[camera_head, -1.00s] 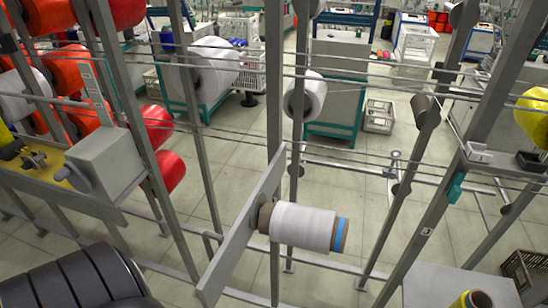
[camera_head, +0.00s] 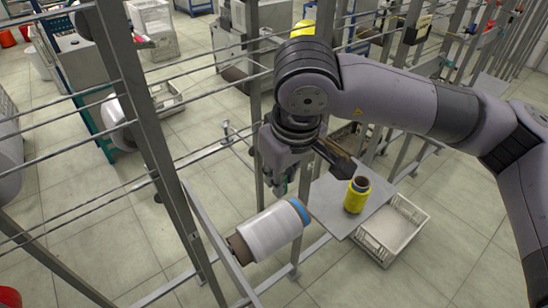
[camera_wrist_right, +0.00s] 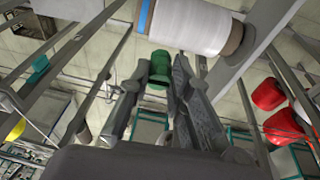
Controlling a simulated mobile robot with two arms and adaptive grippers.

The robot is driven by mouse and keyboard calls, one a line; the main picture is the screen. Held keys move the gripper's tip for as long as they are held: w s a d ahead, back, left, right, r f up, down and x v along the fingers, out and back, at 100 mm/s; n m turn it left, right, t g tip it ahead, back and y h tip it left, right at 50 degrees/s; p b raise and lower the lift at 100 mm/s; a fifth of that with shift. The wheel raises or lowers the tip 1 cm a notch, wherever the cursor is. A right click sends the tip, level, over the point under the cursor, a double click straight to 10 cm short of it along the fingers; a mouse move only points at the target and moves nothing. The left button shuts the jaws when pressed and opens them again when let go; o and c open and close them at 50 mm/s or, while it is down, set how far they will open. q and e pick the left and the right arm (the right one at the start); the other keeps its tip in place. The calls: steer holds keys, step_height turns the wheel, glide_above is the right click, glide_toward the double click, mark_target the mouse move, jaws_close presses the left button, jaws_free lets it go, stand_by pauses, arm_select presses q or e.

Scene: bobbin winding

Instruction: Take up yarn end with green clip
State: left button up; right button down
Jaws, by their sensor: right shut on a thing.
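My right gripper (camera_head: 281,180) points down in the head view, just above and behind the white yarn bobbin (camera_head: 272,232), whose near end shows a brown core and whose far end has a blue band. In the right wrist view the gripper (camera_wrist_right: 158,88) is shut on a green clip (camera_wrist_right: 159,66), held between the fingertips below the bobbin (camera_wrist_right: 190,24) in the picture. The clip looks apart from the yarn. A loose yarn end cannot be made out. My left gripper is out of view.
Metal posts and rails (camera_head: 165,150) surround the bobbin. A yellow spool (camera_head: 357,195) stands on a grey shelf (camera_head: 325,203) to the right. A teal piece (camera_wrist_right: 38,69) shows on a post in the wrist view.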

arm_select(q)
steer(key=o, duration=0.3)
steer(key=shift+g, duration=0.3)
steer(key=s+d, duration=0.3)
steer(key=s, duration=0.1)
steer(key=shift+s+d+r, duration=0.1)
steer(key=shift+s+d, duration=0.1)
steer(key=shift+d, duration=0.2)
arm_select(e)
steer(key=shift+n, duration=0.3)
steer(key=f, duration=0.1)
steer(key=f+b, duration=0.2)
steer(key=f, duration=0.1)
steer(key=shift+s+d, duration=0.1)
steer(key=shift+s, duration=0.15)
steer(key=shift+d+f+b, duration=0.1)
steer(key=shift+f+b, duration=0.45)
steer(key=shift+b, duration=0.1)
steer(key=shift+w+f, duration=0.1)
steer(key=shift+f, duration=0.05)
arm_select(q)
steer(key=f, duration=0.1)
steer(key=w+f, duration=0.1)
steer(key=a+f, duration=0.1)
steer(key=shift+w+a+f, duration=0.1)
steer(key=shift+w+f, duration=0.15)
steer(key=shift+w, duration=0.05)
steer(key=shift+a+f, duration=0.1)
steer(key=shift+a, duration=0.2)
